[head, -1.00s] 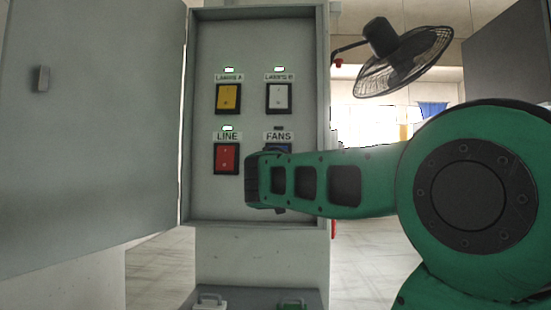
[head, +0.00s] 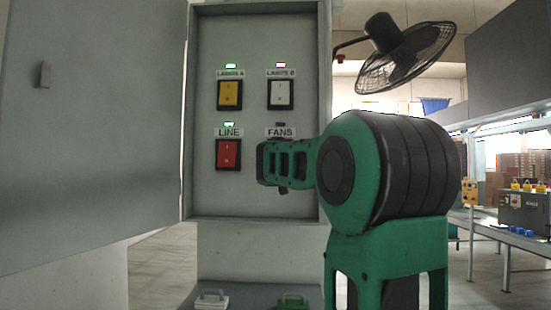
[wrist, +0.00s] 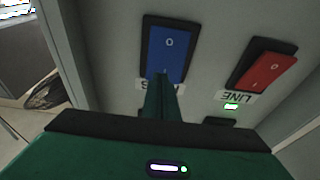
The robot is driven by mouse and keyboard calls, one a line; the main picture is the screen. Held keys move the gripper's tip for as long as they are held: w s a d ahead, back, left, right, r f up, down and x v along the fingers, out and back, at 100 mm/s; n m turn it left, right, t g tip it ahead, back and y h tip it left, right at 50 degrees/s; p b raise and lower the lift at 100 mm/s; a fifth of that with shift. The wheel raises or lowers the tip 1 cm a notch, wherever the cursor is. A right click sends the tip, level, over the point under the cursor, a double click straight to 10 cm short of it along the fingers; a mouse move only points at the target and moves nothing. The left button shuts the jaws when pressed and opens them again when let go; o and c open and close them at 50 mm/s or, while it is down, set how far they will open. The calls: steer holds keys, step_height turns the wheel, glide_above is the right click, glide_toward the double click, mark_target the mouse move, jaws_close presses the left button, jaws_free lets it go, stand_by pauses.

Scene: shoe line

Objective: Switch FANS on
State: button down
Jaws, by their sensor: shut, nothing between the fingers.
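The FANS label (head: 281,132) is at the lower right of the open grey panel. My gripper (head: 264,162) is over the spot below it and hides the switch in the head view. In the wrist view, the FANS switch (wrist: 167,50) is a blue rocker in a black frame, seen upside down, with its 0 mark showing. No green light shows above the FANS label.
The red LINE switch (head: 228,154) is just left of my gripper, with a green light above it. The cabinet door (head: 90,120) stands open at left. A black fan (head: 405,58) hangs at upper right.

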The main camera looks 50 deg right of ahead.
steer(key=shift+x, duration=1.4)
steer(key=shift+w+d+r, duration=0.15)
steer(key=shift+r, duration=0.35)
steer(key=shift+w+d+r, duration=0.15)
steer(key=shift+r, duration=0.15)
steer(key=s+a+r, duration=0.3)
steer(key=s+a, duration=0.5)
steer(key=a, duration=0.2)
steer(key=shift+s+a, duration=0.2)
steer(key=shift+s, duration=0.15)
